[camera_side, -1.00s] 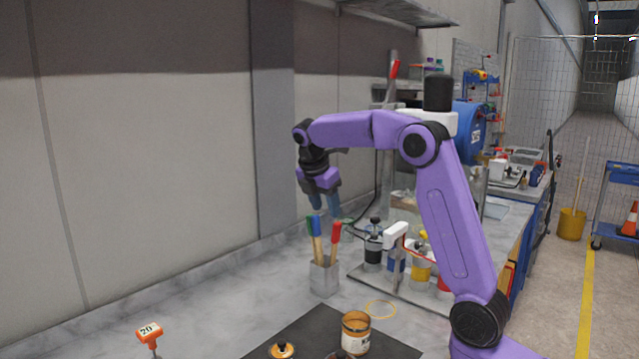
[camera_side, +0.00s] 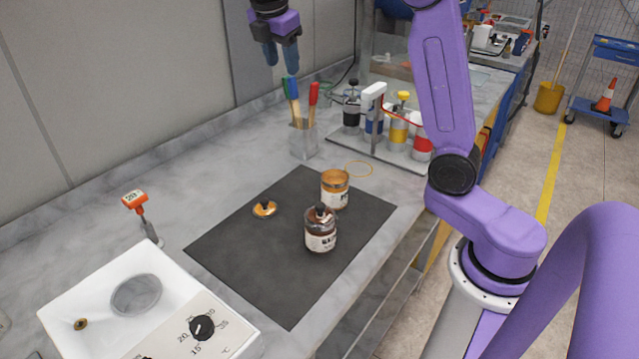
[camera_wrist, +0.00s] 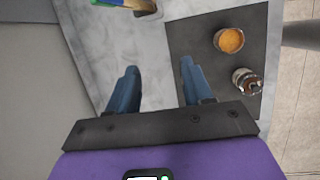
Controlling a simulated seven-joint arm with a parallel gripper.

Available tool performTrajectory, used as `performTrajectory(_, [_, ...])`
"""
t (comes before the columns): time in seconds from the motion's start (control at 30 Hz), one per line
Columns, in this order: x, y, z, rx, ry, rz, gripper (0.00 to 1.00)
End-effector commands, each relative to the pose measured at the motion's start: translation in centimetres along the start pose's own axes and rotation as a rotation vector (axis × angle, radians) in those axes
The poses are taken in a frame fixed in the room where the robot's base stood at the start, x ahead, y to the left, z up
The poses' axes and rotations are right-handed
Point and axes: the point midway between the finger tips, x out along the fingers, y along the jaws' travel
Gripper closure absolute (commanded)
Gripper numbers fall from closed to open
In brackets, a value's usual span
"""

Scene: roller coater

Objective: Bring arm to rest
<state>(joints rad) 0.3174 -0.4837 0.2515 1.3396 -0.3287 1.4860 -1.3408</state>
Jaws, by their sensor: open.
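Below the fingers lies bare grey benchtop. My arm is purple and bends down to its base at the right of the side view.
A black mat (camera_side: 275,290) bears an open amber jar (camera_side: 335,190), a lidded jar (camera_side: 320,235) and a loose lid (camera_side: 265,209). A tool cup (camera_side: 303,140) and a bottle rack (camera_side: 400,158) stand behind. A white heating device (camera_side: 85,300) is front left.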

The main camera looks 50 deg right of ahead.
Motion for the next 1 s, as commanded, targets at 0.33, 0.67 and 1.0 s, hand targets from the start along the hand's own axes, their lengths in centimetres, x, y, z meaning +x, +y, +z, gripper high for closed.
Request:
performTrajectory(0.33, [0.6,-8.8,-8.6,0.095,0.141,0.015,0.49])
performTrajectory(0.67, [2.5,-20.1,-12.8,0.213,0.248,-0.043,0.49])
performTrajectory(1.0, [5.9,-32.1,-12.7,0.353,0.3,-0.144,0.49])
